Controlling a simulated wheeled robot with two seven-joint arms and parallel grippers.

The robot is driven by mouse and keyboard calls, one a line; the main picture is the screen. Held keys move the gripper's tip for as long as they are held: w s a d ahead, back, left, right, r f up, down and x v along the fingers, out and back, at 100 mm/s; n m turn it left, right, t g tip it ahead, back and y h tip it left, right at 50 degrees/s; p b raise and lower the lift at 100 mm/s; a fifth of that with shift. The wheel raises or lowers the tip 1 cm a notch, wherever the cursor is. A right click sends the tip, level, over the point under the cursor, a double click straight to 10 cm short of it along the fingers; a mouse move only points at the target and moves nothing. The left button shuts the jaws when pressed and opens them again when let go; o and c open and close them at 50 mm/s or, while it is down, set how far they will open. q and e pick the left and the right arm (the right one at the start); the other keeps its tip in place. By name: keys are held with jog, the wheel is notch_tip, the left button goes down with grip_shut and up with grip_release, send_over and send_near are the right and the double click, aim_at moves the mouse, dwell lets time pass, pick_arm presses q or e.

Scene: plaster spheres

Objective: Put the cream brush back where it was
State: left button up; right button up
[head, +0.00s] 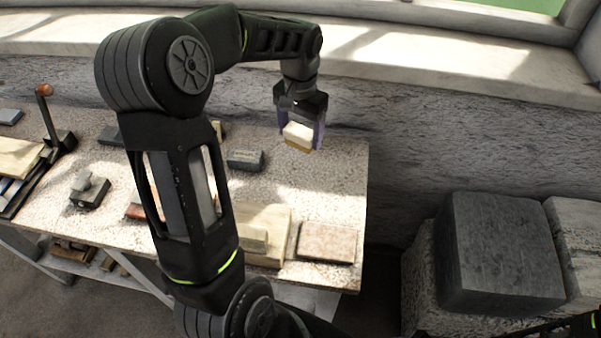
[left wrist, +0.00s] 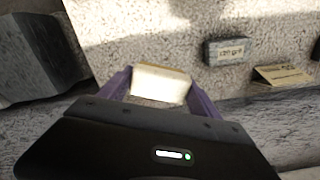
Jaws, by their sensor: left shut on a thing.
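My left gripper (head: 300,124) is above the back right part of the table (head: 345,190). Its purple fingers are shut on the cream brush (head: 298,134), a small cream block with a tan lower edge. In the left wrist view the brush (left wrist: 160,84) sits between the fingertips of my left gripper (left wrist: 160,90), over the speckled tabletop. The brush appears held above the table, but its exact height is hard to tell. My right gripper does not show in either view.
A grey labelled block (head: 245,160) lies left of the brush; it also shows in the wrist view (left wrist: 228,50). A flat brown slab (head: 327,242) lies at the front right. A large dark stone cube (head: 497,255) stands right of the table. A rough wall runs behind.

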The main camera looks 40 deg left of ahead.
pick_arm(q)
jog(key=shift+f+p, duration=0.45)
jog(key=shift+f, duration=2.7)
jog(key=shift+f+p, duration=0.3)
jog(key=shift+f, duration=1.55)
jog(key=shift+f, duration=0.25)
jog(key=o, duration=1.2)
jog(key=shift+r, duration=0.1)
jog(key=shift+r, duration=0.1)
notch_tip(320, 180, up, 12)
jog(key=shift+r+b, duration=0.1)
jog(key=shift+b, duration=0.5)
